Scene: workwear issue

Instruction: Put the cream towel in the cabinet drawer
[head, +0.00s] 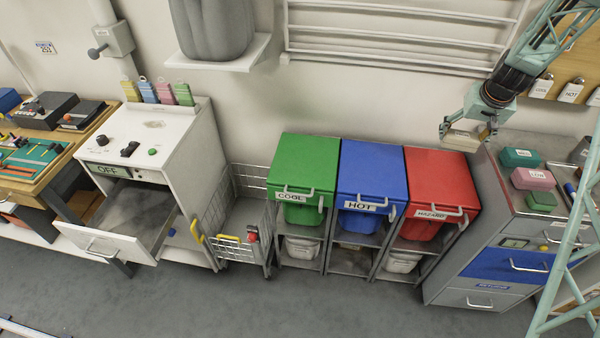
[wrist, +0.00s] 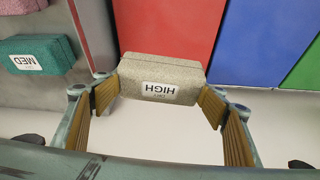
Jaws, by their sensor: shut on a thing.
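The grey cabinet's drawers, one with a blue front (head: 505,267), look shut. A white cabinet (head: 150,150) on the left, marked OFF, has its drawer (head: 105,243) pulled out.
Green and pink (head: 532,179) blocks lie on the grey cabinet; a green MED block (wrist: 36,56) shows in the wrist view. Green (head: 305,160), blue (head: 371,167) and red (head: 435,175) lidded bins and a wire cart (head: 240,215) stand between the cabinets. The floor in front is clear.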

